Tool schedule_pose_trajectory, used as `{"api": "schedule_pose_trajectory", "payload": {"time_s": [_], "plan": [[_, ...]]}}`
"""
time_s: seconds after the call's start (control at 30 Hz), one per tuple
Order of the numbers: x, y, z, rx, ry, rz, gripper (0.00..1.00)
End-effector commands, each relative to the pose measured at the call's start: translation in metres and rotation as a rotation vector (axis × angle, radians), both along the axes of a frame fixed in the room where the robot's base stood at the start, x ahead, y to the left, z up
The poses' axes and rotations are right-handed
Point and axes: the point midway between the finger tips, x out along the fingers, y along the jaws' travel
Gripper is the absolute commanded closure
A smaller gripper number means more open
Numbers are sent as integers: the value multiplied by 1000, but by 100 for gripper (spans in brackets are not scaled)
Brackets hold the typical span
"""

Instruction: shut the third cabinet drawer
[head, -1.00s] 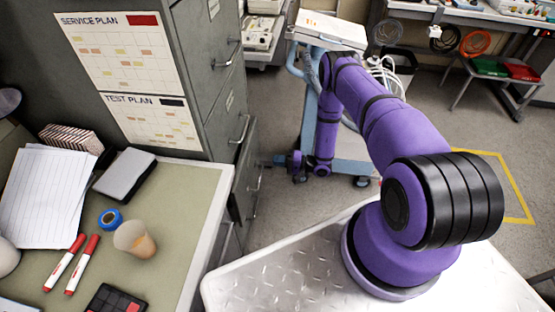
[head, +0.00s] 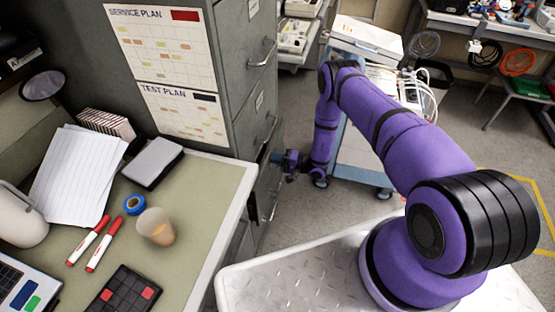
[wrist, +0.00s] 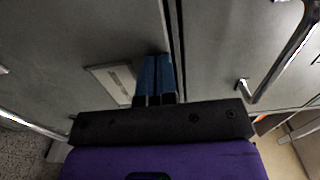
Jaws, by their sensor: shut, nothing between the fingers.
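The grey filing cabinet (head: 232,110) stands left of centre in the head view. Its third drawer (head: 265,187) is below the second handle, with its front seen at a steep angle; it looks slightly proud of the drawer above, but how far is hard to tell. My gripper (head: 278,158) is at the upper part of that drawer's front. In the wrist view, my gripper's blue fingers (wrist: 156,78) are together and empty, pointing at a grey front beside a seam and a label holder (wrist: 112,83). Whether the tips touch is not clear.
A bar handle (wrist: 283,60) is right of the fingers in the wrist view. The desk (head: 205,190) with papers and markers stands in front of the cabinet's side. A blue-framed cart (head: 360,160) stands close behind my arm. Open floor lies to the right.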

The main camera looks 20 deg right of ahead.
Motion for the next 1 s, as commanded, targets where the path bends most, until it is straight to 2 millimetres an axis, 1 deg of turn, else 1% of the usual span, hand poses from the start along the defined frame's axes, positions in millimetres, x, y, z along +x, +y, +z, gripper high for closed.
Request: {"api": "schedule_pose_trajectory", "payload": {"time_s": [0.1,0.17,0.33,0.4,0.5,0.83,0.93,1.0], "plan": [[0,0,0,0,0,0,100],[3,4,0,1,-1,1,100],[19,29,0,2,-2,1,100],[24,37,0,2,-2,1,100],[28,42,1,0,-1,0,100],[30,44,2,1,-4,0,100],[32,41,2,1,-6,0,100],[33,35,2,1,-6,-1,100]]}}
